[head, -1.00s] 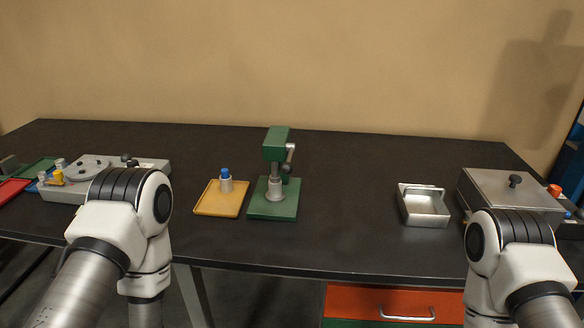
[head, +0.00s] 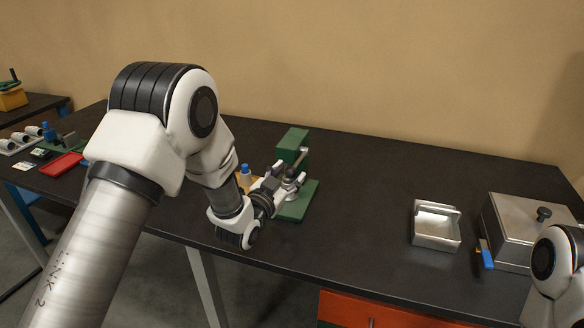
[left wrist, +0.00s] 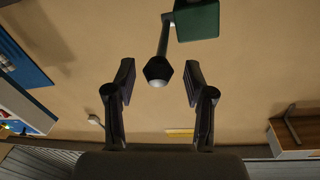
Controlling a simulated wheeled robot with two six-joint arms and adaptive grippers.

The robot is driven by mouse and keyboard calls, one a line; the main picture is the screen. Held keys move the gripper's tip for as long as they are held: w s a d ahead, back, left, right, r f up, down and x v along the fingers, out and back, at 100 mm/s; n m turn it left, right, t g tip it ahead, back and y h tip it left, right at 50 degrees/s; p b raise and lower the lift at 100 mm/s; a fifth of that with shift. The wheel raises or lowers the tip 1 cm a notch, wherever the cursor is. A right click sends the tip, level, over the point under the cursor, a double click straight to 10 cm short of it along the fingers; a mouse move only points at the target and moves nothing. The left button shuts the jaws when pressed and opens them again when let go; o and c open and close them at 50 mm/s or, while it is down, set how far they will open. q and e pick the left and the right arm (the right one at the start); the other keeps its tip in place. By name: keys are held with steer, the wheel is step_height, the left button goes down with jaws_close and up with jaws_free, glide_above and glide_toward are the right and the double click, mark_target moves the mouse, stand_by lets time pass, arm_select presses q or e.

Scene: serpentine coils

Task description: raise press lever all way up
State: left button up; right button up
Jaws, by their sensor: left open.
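The green press (head: 293,146) stands on its green base on the dark table in the head view. Its grey lever (head: 300,161) slants down from the press head toward my left gripper (head: 289,184). In the left wrist view the lever (left wrist: 164,38) comes down from the green press head (left wrist: 197,19) and ends in a dark knob (left wrist: 157,70). The knob lies between the open fingers of my left gripper (left wrist: 159,82), with a gap on each side. My right gripper is out of view.
A yellow tray with a blue-topped piece (head: 245,170) is mostly hidden behind my left arm. A metal tray (head: 435,226) and a lidded steel box (head: 525,232) stand to the right. The table between press and metal tray is clear.

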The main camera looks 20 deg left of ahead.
arm_select(q)
steer(key=shift+w+d+f, duration=0.15)
steer(key=shift+w, duration=0.4)
steer(key=shift+w+d+f, duration=0.1)
steer(key=shift+w+d, duration=0.05)
steer(key=shift+w, duration=0.4)
steer(key=shift+s+r, duration=0.1)
steer(key=shift+s, duration=0.1)
steer(key=shift+s+a, duration=0.1)
steer(key=c, duration=0.3)
jaws_close()
steer(key=shift+r, duration=0.1)
